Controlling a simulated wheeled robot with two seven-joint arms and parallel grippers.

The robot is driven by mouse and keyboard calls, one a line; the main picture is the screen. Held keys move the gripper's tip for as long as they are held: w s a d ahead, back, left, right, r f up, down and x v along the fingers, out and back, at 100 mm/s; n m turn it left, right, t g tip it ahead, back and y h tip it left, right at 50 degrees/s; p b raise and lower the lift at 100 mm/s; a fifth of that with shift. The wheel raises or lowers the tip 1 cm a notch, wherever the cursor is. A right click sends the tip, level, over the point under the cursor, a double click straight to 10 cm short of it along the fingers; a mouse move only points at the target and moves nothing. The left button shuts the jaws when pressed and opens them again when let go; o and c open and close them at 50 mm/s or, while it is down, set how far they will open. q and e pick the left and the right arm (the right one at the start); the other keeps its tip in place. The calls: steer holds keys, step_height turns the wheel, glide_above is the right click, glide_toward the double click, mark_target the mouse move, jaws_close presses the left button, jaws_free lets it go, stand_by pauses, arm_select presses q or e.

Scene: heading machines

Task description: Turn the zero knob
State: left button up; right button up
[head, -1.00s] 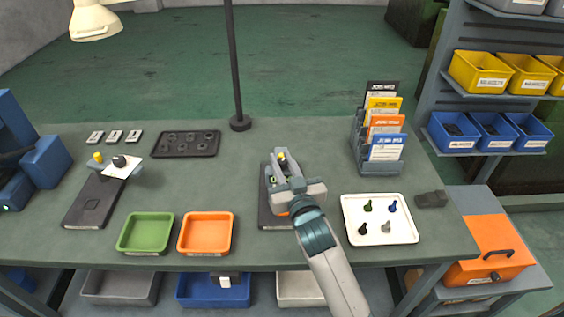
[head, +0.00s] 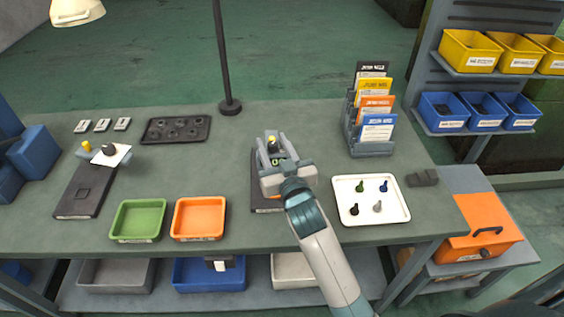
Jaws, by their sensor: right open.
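My right gripper (head: 274,140) is over a dark base plate (head: 257,194) near the middle of the bench. It is open, with a small yellow-topped knob (head: 272,146) showing between its fingers. A small green display (head: 275,161) shows just below the knob. The gripper and wrist hide most of this device, and I cannot tell whether the fingers touch the knob. A similar dark base plate (head: 84,192) stands at the left, with a yellow knob (head: 86,146) and a black knob (head: 108,149) by a white card. My left gripper is not in view.
A green tray (head: 138,238) and an orange tray (head: 201,236) lie left of my arm. A white tray (head: 343,215) with several small knobs lies right of it. A card rack (head: 371,149) stands behind that, and a pole (head: 226,70) rises at the back.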

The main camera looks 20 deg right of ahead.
steer(key=s+b, duration=0.4)
steer(key=s, duration=1.3)
steer(key=shift+a, duration=0.15)
steer(key=shift+s, duration=0.1)
